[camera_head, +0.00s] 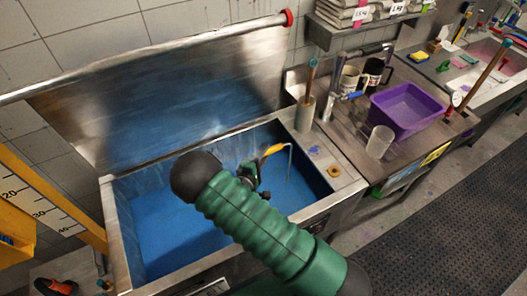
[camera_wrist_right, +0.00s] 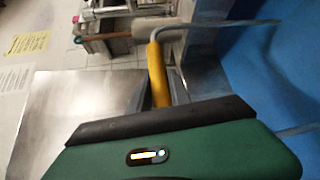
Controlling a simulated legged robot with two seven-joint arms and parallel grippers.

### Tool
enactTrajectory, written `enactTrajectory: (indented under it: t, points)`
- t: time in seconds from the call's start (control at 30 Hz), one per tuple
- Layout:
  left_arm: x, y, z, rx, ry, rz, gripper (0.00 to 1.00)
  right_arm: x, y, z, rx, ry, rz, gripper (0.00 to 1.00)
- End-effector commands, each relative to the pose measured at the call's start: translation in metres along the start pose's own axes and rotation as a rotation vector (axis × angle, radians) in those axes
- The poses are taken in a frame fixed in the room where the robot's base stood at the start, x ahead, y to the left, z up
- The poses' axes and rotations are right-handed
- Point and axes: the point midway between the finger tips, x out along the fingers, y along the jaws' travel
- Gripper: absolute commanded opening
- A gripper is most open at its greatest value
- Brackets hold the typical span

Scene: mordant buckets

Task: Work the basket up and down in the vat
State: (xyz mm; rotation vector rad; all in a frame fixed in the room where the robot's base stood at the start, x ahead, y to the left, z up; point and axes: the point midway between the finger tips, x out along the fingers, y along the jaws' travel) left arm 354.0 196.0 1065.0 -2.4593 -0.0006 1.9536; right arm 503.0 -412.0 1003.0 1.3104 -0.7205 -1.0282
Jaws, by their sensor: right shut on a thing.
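The steel vat (camera_head: 123,240) holds blue liquid (camera_head: 165,235) and fills the middle of the head view. My right arm reaches over it from the lower right. My right gripper (camera_head: 256,172) is shut on the yellow handle (camera_head: 273,149) above the liquid. A bent metal rod (camera_head: 290,158) runs from the handle down toward the blue. In the right wrist view the handle (camera_wrist_right: 157,75) and rod (camera_wrist_right: 225,24) show beyond the green gripper body. The basket itself cannot be made out; liquid or my arm hides it. My left gripper is not in view.
A steel splash panel (camera_head: 190,95) stands behind the vat. On the right are a purple tub (camera_head: 405,108), a clear beaker (camera_head: 379,142), mugs (camera_head: 373,75) and a cylindrical holder (camera_head: 305,114) on the rim. A yellow scale frame (camera_head: 50,195) stands at left.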

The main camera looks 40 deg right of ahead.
Motion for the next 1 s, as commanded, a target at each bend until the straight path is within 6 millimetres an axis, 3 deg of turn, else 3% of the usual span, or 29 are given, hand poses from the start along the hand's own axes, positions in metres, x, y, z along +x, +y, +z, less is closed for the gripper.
enactTrajectory:
  t: [0.13, 0.27, 1.0]
  points:
    - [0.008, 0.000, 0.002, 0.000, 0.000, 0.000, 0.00, 0.002, -0.009, -0.002, 0.002, -0.001, 0.005, 0.00]
    - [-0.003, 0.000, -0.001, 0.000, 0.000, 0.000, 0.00, 0.000, 0.003, 0.000, 0.003, -0.001, 0.005, 0.00]
    - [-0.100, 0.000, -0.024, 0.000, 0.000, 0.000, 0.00, -0.013, 0.114, 0.018, 0.002, -0.001, 0.005, 0.00]
